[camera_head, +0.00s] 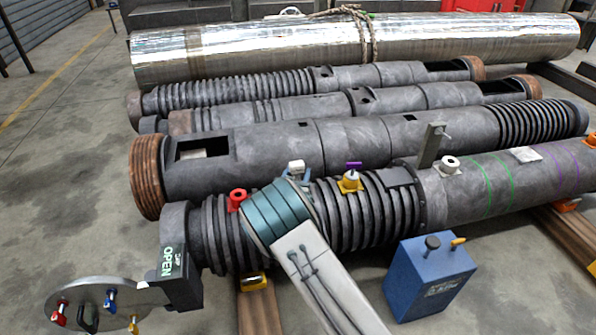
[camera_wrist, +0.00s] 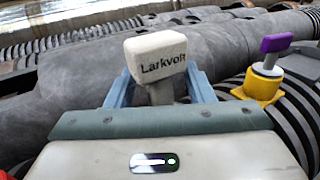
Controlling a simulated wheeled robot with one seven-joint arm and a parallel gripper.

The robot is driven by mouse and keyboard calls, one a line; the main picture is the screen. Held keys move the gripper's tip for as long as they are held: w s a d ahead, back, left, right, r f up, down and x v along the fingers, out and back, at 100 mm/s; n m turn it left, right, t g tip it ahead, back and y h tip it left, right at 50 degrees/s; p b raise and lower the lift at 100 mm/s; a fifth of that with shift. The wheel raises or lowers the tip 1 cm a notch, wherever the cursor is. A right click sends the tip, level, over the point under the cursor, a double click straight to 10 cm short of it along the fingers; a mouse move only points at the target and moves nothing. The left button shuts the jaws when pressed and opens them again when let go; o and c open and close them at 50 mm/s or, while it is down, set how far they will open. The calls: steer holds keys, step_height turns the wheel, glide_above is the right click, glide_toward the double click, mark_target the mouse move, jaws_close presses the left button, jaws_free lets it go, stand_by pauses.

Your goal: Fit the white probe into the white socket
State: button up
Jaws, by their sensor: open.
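The white probe (camera_head: 296,165) has a block-shaped head, marked "Larkvolt" in the wrist view (camera_wrist: 156,56), on a grey stem. My gripper (camera_head: 295,174) is open, its pale blue fingers on either side of the stem below the head in the wrist view (camera_wrist: 160,92). Whether they touch it is unclear. The stem's lower end is hidden behind my gripper body, so I cannot tell what it stands in. The white socket (camera_head: 450,165), a short ring with a dark hole, sits on the smooth part of the front barrel, to the right of my gripper.
A purple-handled piece stands in a yellow socket (camera_head: 350,185) between my gripper and the white socket. A grey upright bracket (camera_head: 431,146) stands just left of the white socket. A red socket (camera_head: 238,199) is at left. A blue box (camera_head: 429,278) stands in front.

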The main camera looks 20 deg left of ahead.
steer(key=s+d+p, duration=0.1)
steer(key=s+p, duration=0.2)
steer(key=s, duration=0.9)
steer(key=shift+s, duration=0.25)
steer(key=shift+r, duration=0.1)
